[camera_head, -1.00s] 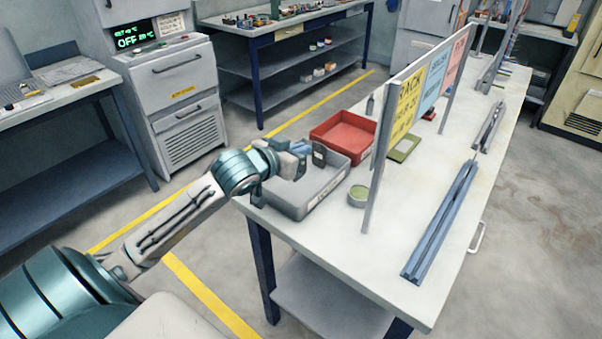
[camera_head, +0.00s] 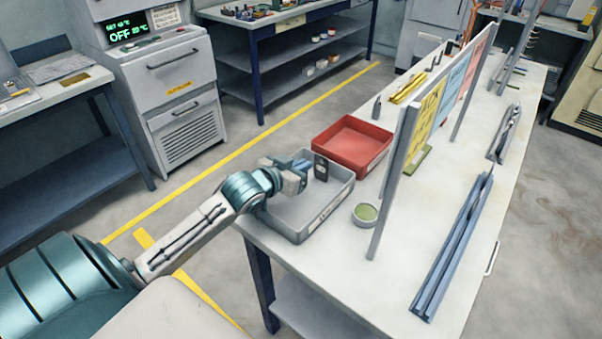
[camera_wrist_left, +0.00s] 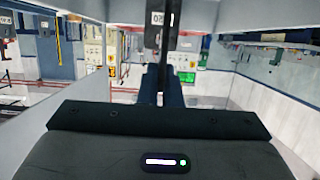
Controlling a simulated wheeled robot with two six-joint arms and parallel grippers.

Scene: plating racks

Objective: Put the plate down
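My left gripper (camera_head: 304,165) is over the grey tray (camera_head: 322,216) on the near end of the white table. It seems shut on a small dark plate (camera_head: 321,168) with a hole near its top. The plate stands upright at the fingertips, within the tray's outline. I cannot tell whether its lower edge touches the tray floor. In the left wrist view the blue fingers (camera_wrist_left: 162,92) are close together, with the dark plate (camera_wrist_left: 161,18) and its pale label beyond them at the top. My right gripper is not in view.
A red tray (camera_head: 352,146) stands just behind the grey tray. A round green-topped tin (camera_head: 365,213) is to its right. An upright sign board (camera_head: 431,108) on posts runs along the table. Blue-grey rails (camera_head: 452,248) lie to the right of it. The grey tray looks otherwise empty.

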